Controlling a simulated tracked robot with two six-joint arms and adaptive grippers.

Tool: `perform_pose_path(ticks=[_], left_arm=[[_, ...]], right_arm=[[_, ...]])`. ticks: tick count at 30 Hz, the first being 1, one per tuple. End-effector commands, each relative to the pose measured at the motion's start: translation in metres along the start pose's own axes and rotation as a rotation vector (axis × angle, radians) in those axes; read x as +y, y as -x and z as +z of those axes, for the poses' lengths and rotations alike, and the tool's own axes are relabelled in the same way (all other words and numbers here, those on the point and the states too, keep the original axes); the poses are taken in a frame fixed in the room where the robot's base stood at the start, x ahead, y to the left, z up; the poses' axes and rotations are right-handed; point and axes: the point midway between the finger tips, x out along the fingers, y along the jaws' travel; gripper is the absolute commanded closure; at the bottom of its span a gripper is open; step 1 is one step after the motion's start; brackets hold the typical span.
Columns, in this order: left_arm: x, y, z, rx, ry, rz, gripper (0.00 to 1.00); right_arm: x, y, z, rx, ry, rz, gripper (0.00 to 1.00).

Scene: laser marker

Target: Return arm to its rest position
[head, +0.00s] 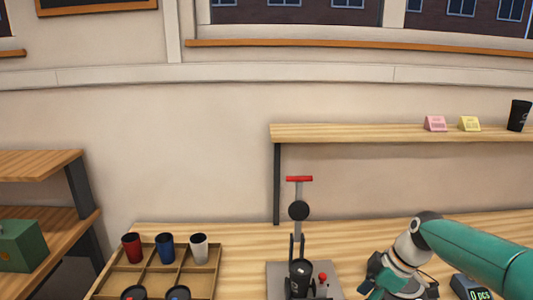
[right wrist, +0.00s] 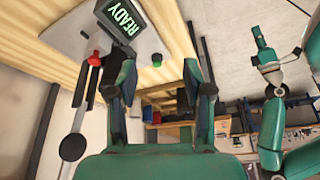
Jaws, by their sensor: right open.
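My right arm comes in from the right in the head view, and its gripper (head: 392,287) is low over the table, right of the marking machine (head: 299,210). In the right wrist view the right gripper (right wrist: 158,68) has its two fingers wide apart with nothing between them. The machine has a red top handle and a black cup (head: 301,276) at its base. A display reading READY (right wrist: 122,18) shows near the fingers. A teal and grey arm (right wrist: 272,110) stands at the right of the wrist view. My left gripper is not seen in the head view.
A wooden divided tray (head: 171,284) holds red, blue, white and dark cups left of the machine. A counter reading 0 pcs (head: 478,293) is at the lower right. A raised shelf (head: 380,133) bears pink and yellow cards and a black cup. Bare table lies behind the machine.

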Motion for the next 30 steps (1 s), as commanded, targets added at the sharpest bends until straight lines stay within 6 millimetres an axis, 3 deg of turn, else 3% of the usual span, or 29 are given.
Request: perform_pose_path(ticks=[8,14,17,20,24,27,30], left_arm=[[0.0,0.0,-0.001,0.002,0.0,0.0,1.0],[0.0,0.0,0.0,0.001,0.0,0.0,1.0],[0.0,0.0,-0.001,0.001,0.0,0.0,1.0],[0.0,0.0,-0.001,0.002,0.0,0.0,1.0],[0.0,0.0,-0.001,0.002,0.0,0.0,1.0],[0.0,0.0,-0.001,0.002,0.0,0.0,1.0],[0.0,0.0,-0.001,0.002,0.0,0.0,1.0]], right_arm=[[-0.03,-0.061,0.021,-0.046,-0.025,-0.158,0.5],[-0.068,-0.119,0.04,-0.083,-0.063,-0.271,0.5],[-0.097,-0.157,0.054,-0.109,-0.127,-0.324,0.5],[-0.14,-0.203,0.073,-0.148,-0.243,-0.371,0.5],[-0.223,-0.264,0.101,-0.218,-0.518,-0.382,0.5],[-0.272,-0.286,0.114,-0.247,-0.745,-0.331,0.5],[-0.296,-0.294,0.12,-0.237,-0.959,-0.244,0.5]])
